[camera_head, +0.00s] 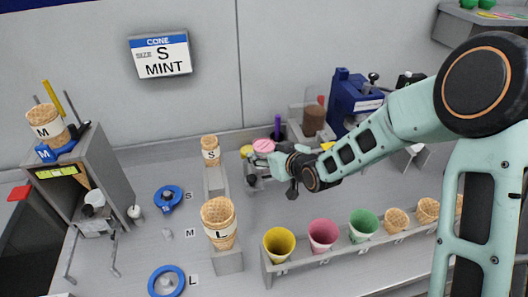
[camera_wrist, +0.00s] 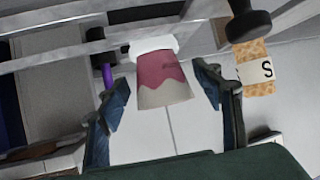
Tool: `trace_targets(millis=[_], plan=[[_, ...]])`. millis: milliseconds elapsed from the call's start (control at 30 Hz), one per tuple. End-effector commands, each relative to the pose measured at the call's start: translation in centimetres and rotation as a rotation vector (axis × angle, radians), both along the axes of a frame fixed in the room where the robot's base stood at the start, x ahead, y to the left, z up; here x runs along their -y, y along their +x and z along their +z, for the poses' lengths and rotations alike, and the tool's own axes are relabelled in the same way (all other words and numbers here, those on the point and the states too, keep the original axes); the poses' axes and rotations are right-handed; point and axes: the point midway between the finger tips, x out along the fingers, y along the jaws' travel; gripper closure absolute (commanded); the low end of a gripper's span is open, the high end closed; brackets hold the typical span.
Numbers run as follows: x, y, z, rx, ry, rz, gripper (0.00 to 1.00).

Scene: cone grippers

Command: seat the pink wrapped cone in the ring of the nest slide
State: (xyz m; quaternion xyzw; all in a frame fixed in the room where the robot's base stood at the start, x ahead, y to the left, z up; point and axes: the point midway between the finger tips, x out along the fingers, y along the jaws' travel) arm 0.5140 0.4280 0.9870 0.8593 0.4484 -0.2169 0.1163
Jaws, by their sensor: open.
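In the wrist view a pink and off-white tapered cone (camera_wrist: 165,78) with a white rim or ring at its top lies between the spread fingers of my gripper (camera_wrist: 165,95). Gaps show between it and both fingers. In the head view my gripper (camera_head: 262,168) is at the back centre, just below a round pink top (camera_head: 263,146); I cannot tell whether this is the same cone. Another pink cone (camera_head: 323,233) stands in the front rack. A blue ring (camera_head: 168,199) lies by the S mark and another (camera_head: 167,281) by the L mark. I cannot tell which part is the nest slide.
Waffle cones marked S (camera_head: 210,151) and L (camera_head: 219,222) stand on grey posts left of my gripper. The front rack (camera_head: 330,257) also holds yellow, green and plain cones. A grey stand (camera_head: 105,165) with an M cone is at left. A blue machine (camera_head: 350,98) stands behind.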

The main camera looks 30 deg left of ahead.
Motion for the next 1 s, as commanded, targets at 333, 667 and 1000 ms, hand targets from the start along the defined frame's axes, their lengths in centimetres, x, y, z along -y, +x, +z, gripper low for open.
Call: trace_targets(millis=[333, 667, 1000], plan=[[4.8, -3.2, 3.2, 0.002, 0.000, -0.002, 0.40], [7.4, -5.2, 5.0, 0.002, 0.000, 0.000, 0.40], [7.7, -5.5, 5.1, -0.001, 0.001, 0.000, 0.40]])
